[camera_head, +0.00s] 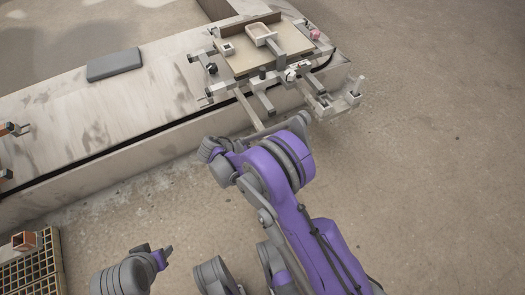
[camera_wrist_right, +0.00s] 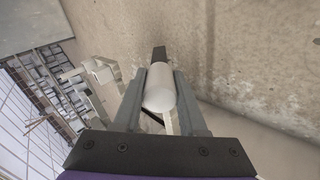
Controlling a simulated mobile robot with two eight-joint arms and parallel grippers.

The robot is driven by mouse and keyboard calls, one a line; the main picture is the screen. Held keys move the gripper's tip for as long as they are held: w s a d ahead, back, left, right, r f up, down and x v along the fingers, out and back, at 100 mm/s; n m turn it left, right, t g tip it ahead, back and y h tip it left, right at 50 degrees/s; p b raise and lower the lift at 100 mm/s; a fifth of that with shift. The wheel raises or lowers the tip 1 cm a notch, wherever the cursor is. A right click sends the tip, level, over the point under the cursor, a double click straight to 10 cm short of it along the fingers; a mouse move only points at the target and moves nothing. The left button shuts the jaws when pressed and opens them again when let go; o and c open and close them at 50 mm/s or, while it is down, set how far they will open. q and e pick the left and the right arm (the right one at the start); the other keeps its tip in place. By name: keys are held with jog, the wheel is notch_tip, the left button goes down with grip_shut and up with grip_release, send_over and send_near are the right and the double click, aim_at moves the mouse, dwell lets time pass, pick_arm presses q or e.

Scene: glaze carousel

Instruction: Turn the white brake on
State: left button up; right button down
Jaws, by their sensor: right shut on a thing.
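My right gripper (camera_wrist_right: 163,75) is shut on a smooth white cylinder (camera_wrist_right: 159,90) in the right wrist view. A thin pale piece shows below the cylinder; what it joins is hidden. I cannot tell whether this cylinder belongs to the white brake. In the head view, my purple right arm reaches to the front of the carousel fixture, and its fingertips cannot be made out. A small white knob (camera_head: 290,75) sits at the fixture's front edge. My left gripper (camera_head: 157,254) is low at the left, away from the fixture; its opening is unclear.
The fixture's board (camera_head: 245,62) carries a pale tray (camera_head: 261,33), with a dark knob (camera_head: 212,68) at left and a pink knob (camera_head: 314,35) at right. Pale bars jut forward. A grey pad (camera_head: 114,64) lies on the long bench (camera_head: 60,115). Open floor lies right.

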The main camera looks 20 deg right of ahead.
jog(key=shift+a+f+h, duration=0.3)
jog(key=shift+f+h, duration=0.05)
jog(key=shift+h, duration=0.15)
jog(key=shift+c, duration=2.3)
grip_release()
jog(key=p+v, duration=0.2)
jog(key=v, duration=0.8)
jog(key=shift+a+r+p, duration=0.25)
jog(key=shift+a+p, duration=0.05)
